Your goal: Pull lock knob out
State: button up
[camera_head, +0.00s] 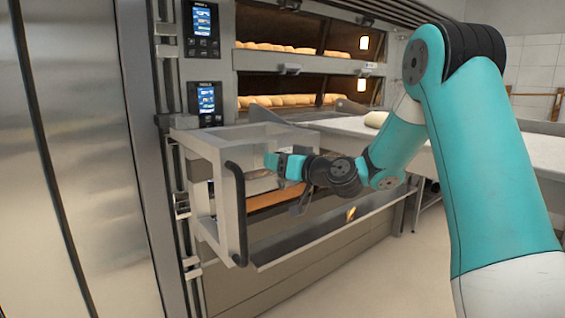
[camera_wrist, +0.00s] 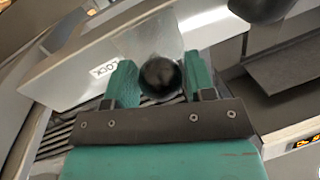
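The lock knob (camera_wrist: 160,76) is a round black ball in the wrist view, next to a pale metal bar (camera_wrist: 60,78) with a white label reading LOCK (camera_wrist: 104,70). My gripper (camera_wrist: 160,80) has its two teal fingers on either side of the knob. In the head view my gripper (camera_head: 277,163) reaches into an open grey frame (camera_head: 205,190) in front of the ovens. The knob cannot be made out there. The knob's stem is hidden in the wrist view.
The grey frame has a black vertical handle (camera_head: 238,215) on its near side. Deck ovens with loaves (camera_head: 275,100) stand behind. A pale table (camera_head: 500,150) with dough lies to the right, behind my arm. The floor (camera_head: 400,280) at front right is clear.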

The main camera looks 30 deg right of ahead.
jog(key=shift+o, duration=1.3)
jog(key=shift+s+d+r, duration=0.1)
jog(key=shift+s, duration=0.05)
jog(key=b+v, duration=0.8)
jog(key=v, duration=0.9)
jog(key=shift+s, duration=0.15)
